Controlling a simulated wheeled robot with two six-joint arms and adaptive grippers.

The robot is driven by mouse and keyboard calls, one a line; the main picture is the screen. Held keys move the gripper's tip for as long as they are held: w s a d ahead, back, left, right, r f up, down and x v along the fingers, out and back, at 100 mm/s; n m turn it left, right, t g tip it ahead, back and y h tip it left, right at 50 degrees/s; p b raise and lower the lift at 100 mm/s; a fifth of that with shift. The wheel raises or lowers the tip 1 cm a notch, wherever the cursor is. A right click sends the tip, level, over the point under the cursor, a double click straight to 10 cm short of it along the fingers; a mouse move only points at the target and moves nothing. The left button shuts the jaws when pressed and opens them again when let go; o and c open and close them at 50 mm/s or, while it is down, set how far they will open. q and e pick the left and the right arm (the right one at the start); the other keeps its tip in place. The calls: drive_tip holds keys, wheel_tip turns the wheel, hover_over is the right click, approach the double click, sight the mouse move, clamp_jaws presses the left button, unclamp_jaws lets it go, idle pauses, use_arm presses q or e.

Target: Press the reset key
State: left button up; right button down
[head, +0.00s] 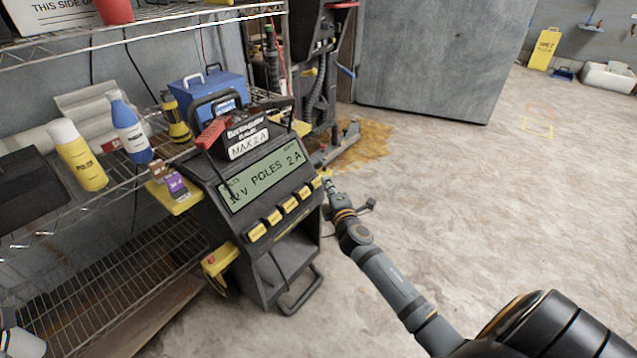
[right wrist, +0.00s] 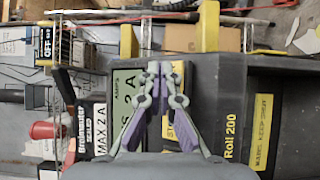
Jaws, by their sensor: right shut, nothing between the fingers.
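The charger (head: 238,165) stands upright beside the shelf, its sloped display (head: 262,180) reading "12 V POLES 2 A". A row of yellow keys (head: 274,217) runs below the display; their lettering is too small to tell which one is reset. My right gripper (head: 327,181) is at the charger's right edge, near the right end of the key row. In the right wrist view my right gripper (right wrist: 160,72) is shut and empty, over the display's end (right wrist: 126,85). A yellow key labelled "STE…" (right wrist: 184,130) is partly hidden by its finger. Contact cannot be told. My left gripper is not in view.
A black battery (head: 243,133) with red and black clamps sits on top of the charger. A wire shelf (head: 75,290) with bottles (head: 128,128) and a blue box (head: 205,90) is on the left. The concrete floor on the right (head: 480,210) is mostly clear.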

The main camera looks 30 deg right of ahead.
drive_tip(key=shift+w+f, duration=0.1)
drive_tip(key=shift+w+a+f, duration=0.1)
drive_tip(key=shift+w, duration=0.1)
drive_tip(key=shift+w+a+f+b, duration=0.15)
drive_tip(key=shift+w+f+b, duration=0.1)
drive_tip(key=shift+w+b, duration=0.1)
idle(1.0)
drive_tip(key=shift+r, duration=0.1)
drive_tip(key=shift+s+d+r+p, duration=0.25)
drive_tip(key=shift+s+r+p, duration=0.15)
drive_tip(key=shift+s, duration=0.3)
drive_tip(key=s+r, duration=0.1)
drive_tip(key=s+d, duration=0.1)
drive_tip(key=s+r+p, duration=0.1)
drive_tip(key=s, duration=0.1)
drive_tip(key=shift+d+r, duration=0.3)
